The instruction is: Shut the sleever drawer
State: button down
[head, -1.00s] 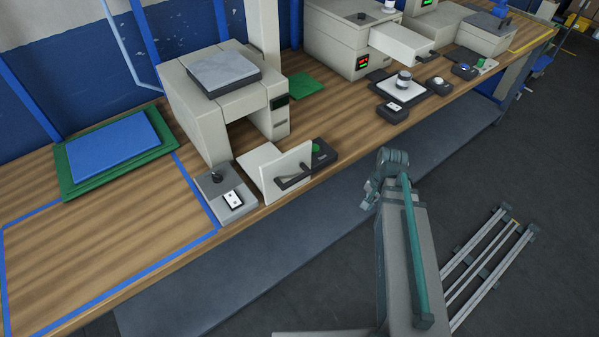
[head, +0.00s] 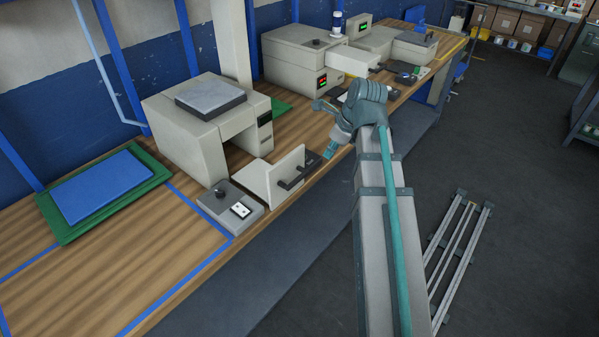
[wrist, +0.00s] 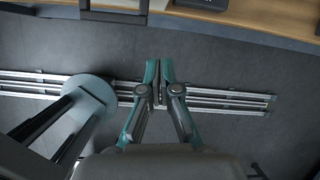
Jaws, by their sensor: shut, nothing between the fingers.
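A cream machine (head: 205,125) with a grey top plate stands on the near part of the bench. Its drawer (head: 272,178) sticks out toward the bench's front edge, open, with a dark bar handle (head: 299,170) on the front panel. A second machine (head: 295,62) farther along also has a drawer (head: 352,62) standing out. No label shows which one is the sleever. My gripper (head: 332,150) is right of the near drawer's handle, by the bench's front edge, apparently apart from it. In the wrist view my gripper (wrist: 158,85) is shut and empty above the floor.
A control box (head: 231,205) with a knob and switch sits left of the near drawer. A blue pad on a green mat (head: 110,190) lies at the left. A metal rail frame (head: 455,260) lies on the floor. The floor in front of the bench is otherwise clear.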

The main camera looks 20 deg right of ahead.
jog(key=w+a+f+m+p, duration=0.1)
jog(key=w+a+f+p, duration=0.2)
jog(key=w+f, duration=0.3)
notch_tip(320, 180, down, 4)
jog(key=shift+w+a+r+m, duration=0.2)
jog(key=shift+a+m, duration=0.2)
jog(key=shift+a, duration=0.15)
jog(key=shift+w, duration=0.1)
dwell(0.4)
